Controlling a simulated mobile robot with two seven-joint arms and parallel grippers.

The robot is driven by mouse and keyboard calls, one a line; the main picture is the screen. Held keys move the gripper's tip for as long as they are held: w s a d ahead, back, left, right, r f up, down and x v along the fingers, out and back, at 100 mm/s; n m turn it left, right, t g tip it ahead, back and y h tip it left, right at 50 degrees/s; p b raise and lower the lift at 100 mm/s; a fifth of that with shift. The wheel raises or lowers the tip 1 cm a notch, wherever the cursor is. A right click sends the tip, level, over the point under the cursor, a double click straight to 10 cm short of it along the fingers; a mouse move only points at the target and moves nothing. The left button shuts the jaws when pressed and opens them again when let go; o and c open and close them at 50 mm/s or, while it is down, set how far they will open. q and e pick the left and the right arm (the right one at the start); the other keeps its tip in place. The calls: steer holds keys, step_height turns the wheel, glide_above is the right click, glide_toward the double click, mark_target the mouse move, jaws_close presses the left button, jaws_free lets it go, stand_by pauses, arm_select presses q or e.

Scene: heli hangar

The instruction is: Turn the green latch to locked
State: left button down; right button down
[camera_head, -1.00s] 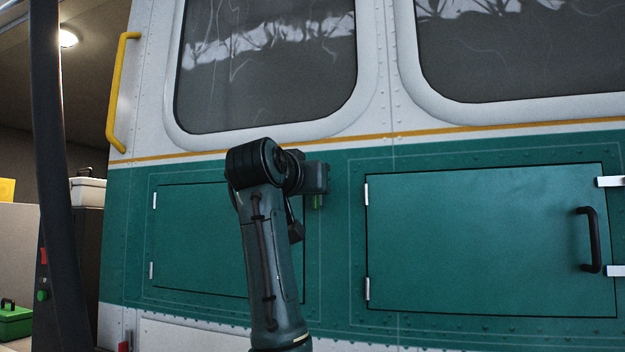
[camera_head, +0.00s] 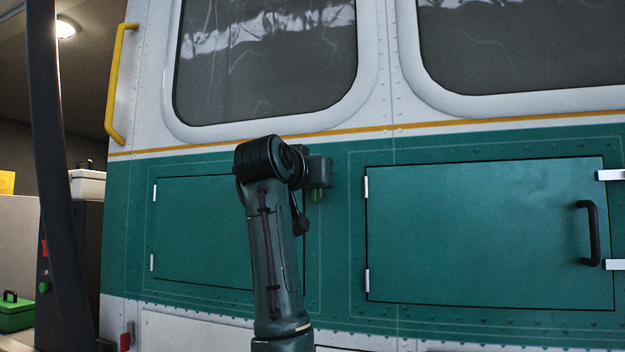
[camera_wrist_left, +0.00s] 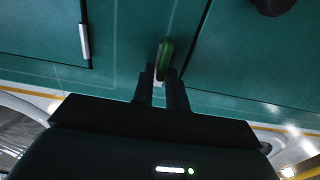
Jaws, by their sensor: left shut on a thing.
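The green latch (camera_wrist_left: 166,54) is a narrow bar on the teal panel, standing close to upright with a slight lean in the left wrist view. My left gripper (camera_wrist_left: 160,78) is shut on it, with a dark finger at each side of its near end. In the head view my left gripper's hand is against the panel between the two hatch doors, and a small part of the green latch (camera_head: 317,195) shows just below it. The rest of the latch is hidden there by the hand. My right gripper is in neither view.
A closed right hatch door (camera_head: 480,240) with a black handle (camera_head: 588,233) lies to the right of my arm. A closed left hatch door (camera_head: 200,225) is partly behind my forearm. A yellow grab rail (camera_head: 114,90) is at upper left.

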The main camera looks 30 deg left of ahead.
arm_select(q)
steer(key=shift+n, duration=0.3)
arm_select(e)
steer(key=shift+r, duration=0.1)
arm_select(q)
steer(key=shift+s+a+f+n+p, duration=0.1)
steer(key=shift+a+f+n+p, duration=0.5)
steer(key=shift+n, duration=2.25)
steer(key=shift+s+a+f+n+p, duration=0.1)
steer(key=shift+n+p, duration=1.05)
steer(key=shift+n, duration=1.75)
steer(key=shift+s+a+f+n+p, duration=0.1)
steer(key=shift+a+f+n+p, duration=0.5)
steer(key=shift+n, duration=2.25)
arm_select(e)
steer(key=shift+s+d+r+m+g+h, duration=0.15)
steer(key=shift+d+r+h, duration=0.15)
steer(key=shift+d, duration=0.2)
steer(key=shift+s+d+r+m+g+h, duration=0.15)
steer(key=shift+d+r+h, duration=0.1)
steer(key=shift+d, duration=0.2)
arm_select(q)
steer(key=shift+d+r+p, duration=0.25)
steer(key=shift+d+p, duration=0.05)
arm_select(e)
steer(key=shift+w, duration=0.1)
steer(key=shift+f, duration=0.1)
